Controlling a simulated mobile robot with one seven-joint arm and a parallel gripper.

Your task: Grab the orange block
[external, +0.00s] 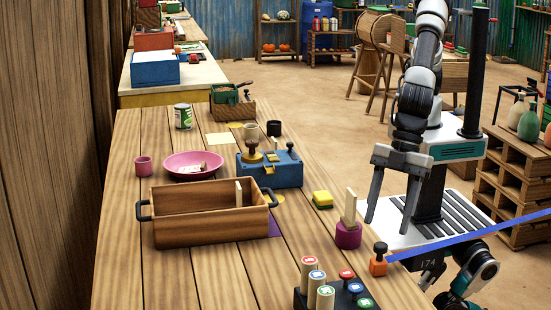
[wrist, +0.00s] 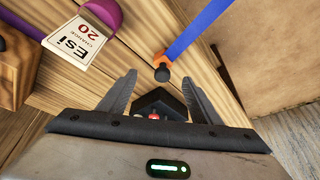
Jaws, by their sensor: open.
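The orange block (external: 378,265) with a dark knob on top sits at the right edge of the wooden table, with a blue ribbon (external: 470,234) running off from it to the right. In the wrist view the orange block (wrist: 160,61) shows ahead of the fingertips, with its dark knob towards me. My gripper (external: 390,222) is open and empty, above and behind the block in the external view. In the wrist view its two fingers (wrist: 158,80) stand apart, with the block between their lines but beyond the tips.
A purple holder (external: 348,235) with an upright price card (wrist: 78,42) stands close to the block. A dark rack with several coloured-top cylinders (external: 325,298) is at the near edge.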

